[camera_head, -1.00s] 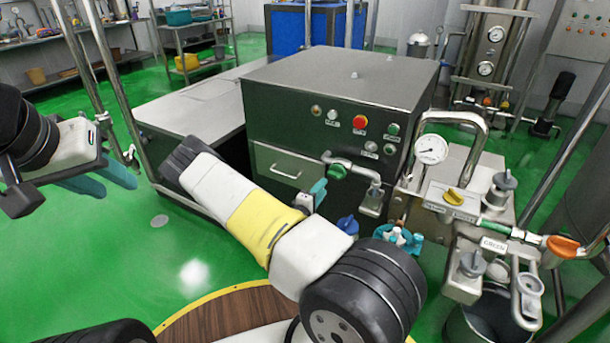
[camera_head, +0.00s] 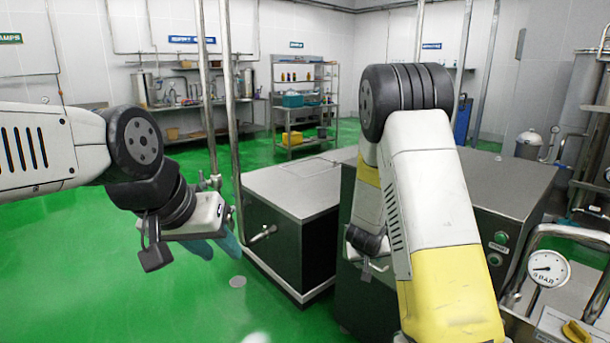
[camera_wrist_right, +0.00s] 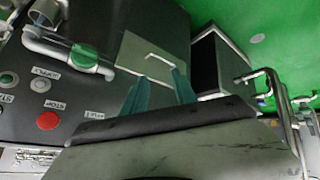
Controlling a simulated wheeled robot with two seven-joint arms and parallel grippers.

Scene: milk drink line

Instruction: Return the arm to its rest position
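My left gripper (camera_head: 217,246) hangs at the left in the head view, with its two teal fingers apart and nothing visible between them. My right arm (camera_head: 435,200) is bent in front of the dark machine, its elbow raised; its fingers are hidden in the head view. In the right wrist view my right gripper (camera_wrist_right: 159,78) has its two teal fingers apart and empty. Behind them are the machine's panel with a silver handle (camera_wrist_right: 160,57) and a red stop button (camera_wrist_right: 47,120). I cannot tell how far the fingers are from the panel.
A low steel-topped cabinet (camera_head: 300,195) stands left of the dark machine (camera_head: 515,185). A pressure gauge (camera_head: 548,268) and curved pipe stand at the right. Vertical steel posts (camera_head: 232,110) rise behind my left gripper. Green floor (camera_head: 90,270) is clear at the lower left.

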